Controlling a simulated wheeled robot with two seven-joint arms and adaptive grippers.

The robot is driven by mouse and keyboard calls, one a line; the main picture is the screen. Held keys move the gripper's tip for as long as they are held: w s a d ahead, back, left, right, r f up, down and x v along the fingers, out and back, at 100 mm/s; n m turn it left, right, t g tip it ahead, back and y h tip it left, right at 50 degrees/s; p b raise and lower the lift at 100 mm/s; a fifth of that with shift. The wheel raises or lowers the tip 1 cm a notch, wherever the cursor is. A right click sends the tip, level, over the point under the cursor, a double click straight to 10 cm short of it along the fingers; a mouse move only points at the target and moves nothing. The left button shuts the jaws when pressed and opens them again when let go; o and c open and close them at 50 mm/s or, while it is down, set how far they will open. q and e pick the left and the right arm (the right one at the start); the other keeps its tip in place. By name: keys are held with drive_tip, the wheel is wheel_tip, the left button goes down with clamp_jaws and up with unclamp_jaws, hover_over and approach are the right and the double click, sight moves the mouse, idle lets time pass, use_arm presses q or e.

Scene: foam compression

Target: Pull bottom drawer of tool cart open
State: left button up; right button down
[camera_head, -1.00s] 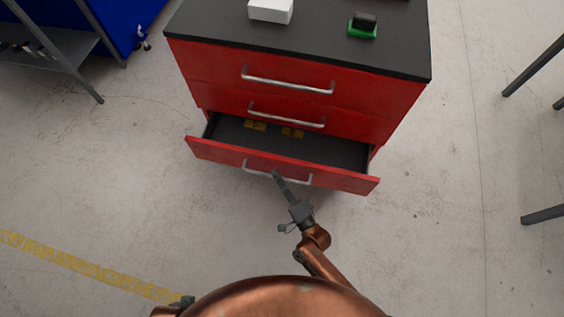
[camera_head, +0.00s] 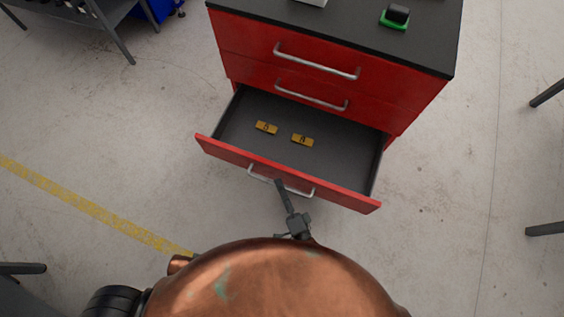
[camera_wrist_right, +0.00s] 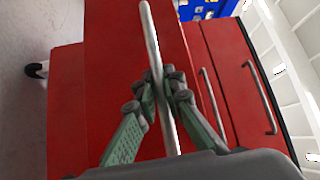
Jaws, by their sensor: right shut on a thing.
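The red tool cart (camera_head: 330,52) stands ahead with its bottom drawer (camera_head: 285,174) pulled well out. The open drawer shows a dark grey inside with two small yellow blocks (camera_head: 266,127) lying in it. My right gripper (camera_head: 279,183) is at the silver handle (camera_head: 258,172) of the bottom drawer. In the right wrist view, the fingers of my right gripper (camera_wrist_right: 165,95) are shut on that handle (camera_wrist_right: 150,35), one on each side of the bar. My left gripper is not clearly in view.
A green and black object (camera_head: 395,17) and part of a white box (camera_head: 312,2) sit on the cart's dark top. A grey shelf (camera_head: 95,12) is at the upper left. Dark legs (camera_head: 545,229) stand at the right. The concrete floor around the drawer is clear, with a yellow line (camera_head: 95,208) at the left.

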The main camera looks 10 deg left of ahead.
drive_tip(key=shift+f, duration=0.1)
drive_tip(key=c, duration=2)
unclamp_jaws()
